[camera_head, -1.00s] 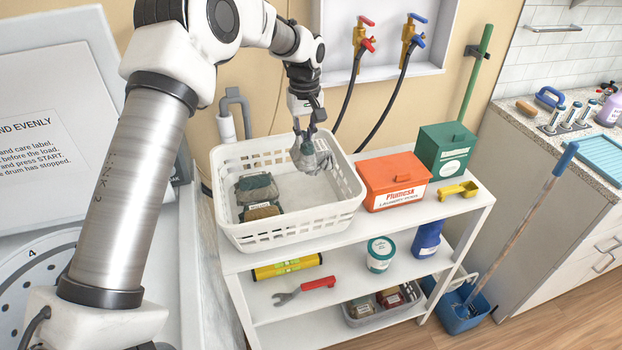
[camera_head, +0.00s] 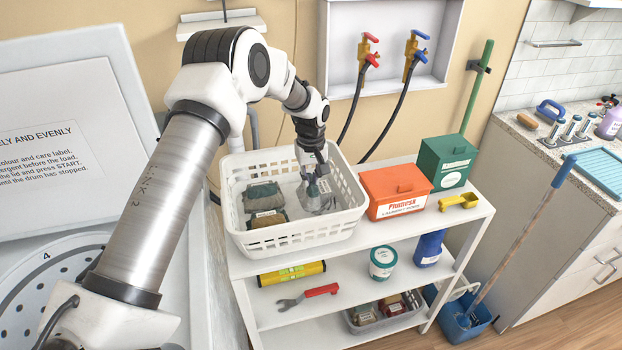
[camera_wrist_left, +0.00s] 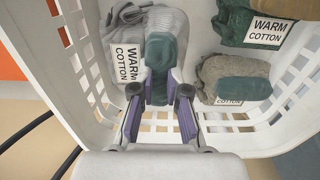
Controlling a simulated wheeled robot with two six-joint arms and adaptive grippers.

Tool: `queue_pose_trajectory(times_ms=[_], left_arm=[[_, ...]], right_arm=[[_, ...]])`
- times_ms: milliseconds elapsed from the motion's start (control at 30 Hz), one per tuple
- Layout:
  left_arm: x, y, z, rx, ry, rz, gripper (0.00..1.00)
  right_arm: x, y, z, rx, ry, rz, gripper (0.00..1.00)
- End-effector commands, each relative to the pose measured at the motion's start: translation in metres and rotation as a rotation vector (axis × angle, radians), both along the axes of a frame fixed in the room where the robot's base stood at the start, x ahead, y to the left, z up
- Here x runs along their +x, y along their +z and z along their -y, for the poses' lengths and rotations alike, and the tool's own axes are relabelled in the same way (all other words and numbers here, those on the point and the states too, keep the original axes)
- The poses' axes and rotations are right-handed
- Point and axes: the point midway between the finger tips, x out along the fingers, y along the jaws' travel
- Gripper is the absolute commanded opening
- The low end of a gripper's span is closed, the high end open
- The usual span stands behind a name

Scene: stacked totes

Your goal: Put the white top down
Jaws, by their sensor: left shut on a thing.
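The white top (camera_head: 318,202) looks pale grey and crumpled. It is low inside the right half of a white laundry basket (camera_head: 342,221); I cannot tell whether it touches the floor. My left gripper (camera_head: 314,184) points down into the basket, shut on the top. In the left wrist view the top (camera_wrist_left: 121,47) carries a "WARM COTTON" label, and a teal patch shows between the fingers (camera_wrist_left: 160,88). My right gripper is not in view.
A dark green cloth (camera_head: 263,196) and a brown-grey one (camera_head: 267,220) lie in the basket's left half. A red-orange box (camera_head: 397,192) and a green box (camera_head: 447,162) stand right of the basket on the white shelf (camera_head: 385,232).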

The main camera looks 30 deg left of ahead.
Motion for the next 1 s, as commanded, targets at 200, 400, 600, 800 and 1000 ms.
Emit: queue_pose_trajectory(times_ms=[200,400,600,800,1000], left_arm=[[0.0,-0.006,0.0,0.0,0.0,0.0,0.0],[0.0,-0.006,0.0,0.0,0.0,0.0,0.39],[0.0,-0.005,0.0,0.0,0.0,0.0,0.39],[0.001,0.012,0.0,0.0,0.0,0.003,0.39],[0.001,0.062,0.0,0.001,0.0,0.006,0.39]], right_arm=[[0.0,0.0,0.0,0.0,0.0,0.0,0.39],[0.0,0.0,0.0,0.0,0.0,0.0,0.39],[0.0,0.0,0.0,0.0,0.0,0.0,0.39],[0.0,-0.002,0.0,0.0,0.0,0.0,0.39],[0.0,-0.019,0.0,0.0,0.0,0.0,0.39]])
